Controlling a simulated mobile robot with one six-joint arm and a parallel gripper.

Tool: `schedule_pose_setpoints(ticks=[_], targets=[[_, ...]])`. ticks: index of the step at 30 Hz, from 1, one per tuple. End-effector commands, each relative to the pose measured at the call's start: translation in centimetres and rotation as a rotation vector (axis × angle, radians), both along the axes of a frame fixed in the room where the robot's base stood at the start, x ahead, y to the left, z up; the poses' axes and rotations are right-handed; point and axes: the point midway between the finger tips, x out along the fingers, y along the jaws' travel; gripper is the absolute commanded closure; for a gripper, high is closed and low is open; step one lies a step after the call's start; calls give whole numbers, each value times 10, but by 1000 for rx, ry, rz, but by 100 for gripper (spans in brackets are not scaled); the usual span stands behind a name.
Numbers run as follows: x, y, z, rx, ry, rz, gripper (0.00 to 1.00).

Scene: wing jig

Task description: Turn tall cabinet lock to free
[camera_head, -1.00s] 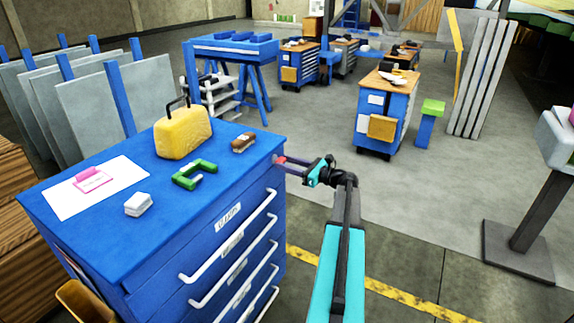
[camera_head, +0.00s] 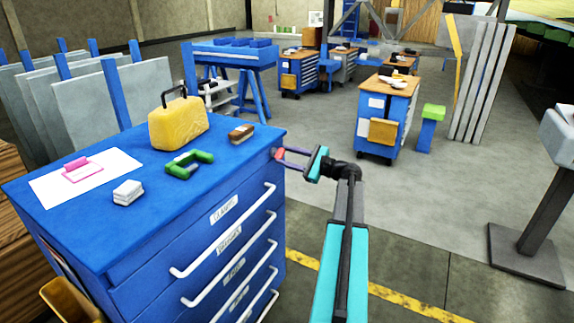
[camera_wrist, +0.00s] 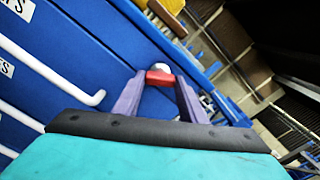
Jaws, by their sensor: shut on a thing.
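The blue drawer cabinet (camera_head: 130,235) stands at the left in the head view, with white bar handles on its labelled front. A small red lock knob (camera_head: 279,154) sits near the top right corner of its front. It also shows in the wrist view (camera_wrist: 159,77), with a pale round part just behind it. My gripper (camera_head: 281,154) reaches in from the right with its purple fingers shut on the red knob. In the wrist view the knob lies between the two fingertips (camera_wrist: 161,80). The knob's exact angle is hard to tell.
On the cabinet top lie a yellow case (camera_head: 178,125), a green clamp (camera_head: 189,165), a brown brush (camera_head: 241,133), a white block (camera_head: 128,192) and a paper sheet (camera_head: 52,187). A grey post (camera_head: 545,210) stands at the right. The floor behind my arm is open.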

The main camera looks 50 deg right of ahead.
Motion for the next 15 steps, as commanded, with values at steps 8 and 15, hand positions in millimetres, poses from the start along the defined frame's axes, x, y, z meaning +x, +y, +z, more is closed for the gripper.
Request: schedule_pose_setpoints(ticks=[8,15], targets=[[0,0,-5,-215,-53,0,85],[0,0,-5,-403,-101,0,85]])
